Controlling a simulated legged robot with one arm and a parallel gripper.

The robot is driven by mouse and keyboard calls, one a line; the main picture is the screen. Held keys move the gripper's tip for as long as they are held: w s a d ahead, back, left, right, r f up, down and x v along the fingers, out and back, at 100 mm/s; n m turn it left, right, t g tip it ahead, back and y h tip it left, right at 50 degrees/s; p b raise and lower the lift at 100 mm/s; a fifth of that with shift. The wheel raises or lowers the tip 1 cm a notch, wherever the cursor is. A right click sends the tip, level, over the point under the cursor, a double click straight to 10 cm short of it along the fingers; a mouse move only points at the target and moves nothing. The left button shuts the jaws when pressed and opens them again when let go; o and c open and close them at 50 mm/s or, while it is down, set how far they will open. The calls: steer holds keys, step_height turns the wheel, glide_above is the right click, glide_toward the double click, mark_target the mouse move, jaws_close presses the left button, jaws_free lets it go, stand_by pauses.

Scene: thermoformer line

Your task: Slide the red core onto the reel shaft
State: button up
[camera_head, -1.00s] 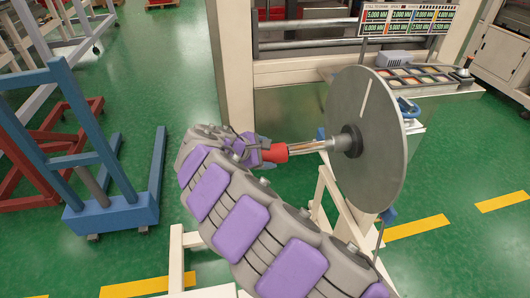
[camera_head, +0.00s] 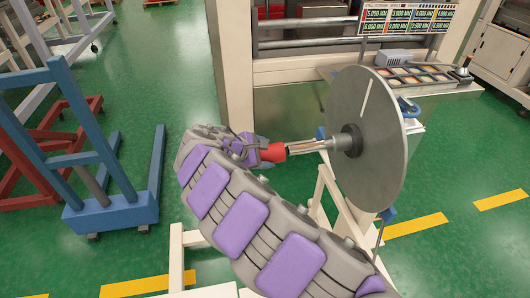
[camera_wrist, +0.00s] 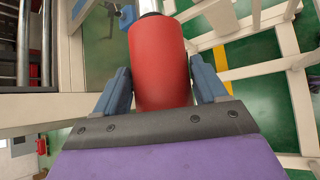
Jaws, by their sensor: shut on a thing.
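The red core (camera_head: 273,152) is a short red cylinder at the free left end of the reel shaft (camera_head: 312,146), in line with it in the head view. Whether the shaft end is inside the core cannot be told. The shaft runs right to a dark hub (camera_head: 349,141) on a large grey disc (camera_head: 366,138). My gripper (camera_head: 262,153) is shut on the red core. In the wrist view the core (camera_wrist: 160,62) lies between the two blue fingers (camera_wrist: 160,88) and hides most of the shaft beyond it.
A cream frame (camera_head: 342,205) stands under the shaft and disc. A blue stand (camera_head: 110,212) and a red frame (camera_head: 40,165) are at the left. A cream machine with a sample tray (camera_head: 418,76) is behind the disc. Green floor is clear between the blue stand and the machine.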

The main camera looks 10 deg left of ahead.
mark_target(316, 145)
steer(key=shift+a, duration=0.2)
steer(key=shift+w+d, duration=0.2)
steer(key=shift+d, duration=0.5)
steer(key=shift+w+d, duration=0.1)
steer(key=shift+w+d+p, duration=0.7)
steer(key=shift+w+d, duration=0.4)
steer(key=shift+d, duration=1.2)
steer(key=shift+w+d+p, duration=0.65)
steer(key=shift+w+d, duration=0.5)
steer(key=shift+d, duration=1.15)
steer(key=shift+w+d+p, duration=0.7)
steer(key=shift+w+d, duration=0.4)
steer(key=shift+d, duration=1.2)
steer(key=o, duration=1.3)
steer(key=shift+d, duration=0.1)
steer(key=shift+o, duration=0.7)
